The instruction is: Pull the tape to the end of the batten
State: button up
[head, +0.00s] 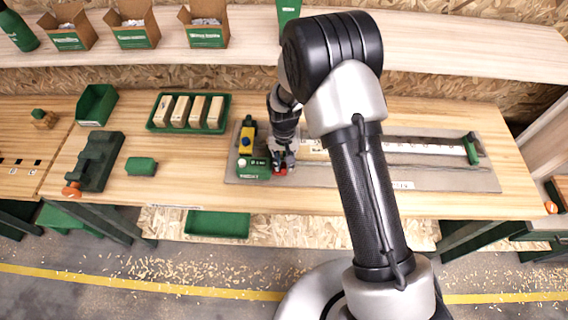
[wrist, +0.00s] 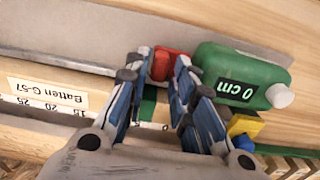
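The green tape case (head: 252,167) sits at the left end of the grey board; in the wrist view the case (wrist: 245,75) reads "0 cm". A red tab (wrist: 166,64) is at its left side in the wrist view. My gripper (wrist: 163,75) points down there, its blue fingers apart, one on each side of the tab. I cannot tell whether they press on it. A label (wrist: 48,95) reading "Batten C-57" lies beside a number scale. In the head view my arm hides the middle of the batten (head: 314,146). A green upright piece (head: 471,148) stands near the board's right end.
A yellow and blue piece (head: 247,138) stands just behind the case. A green tray (head: 228,122) of wooden blocks, a dark vise-like tool (head: 97,160) and a green block (head: 141,166) are to the left.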

jog(key=shift+f, duration=0.9)
grip_shut()
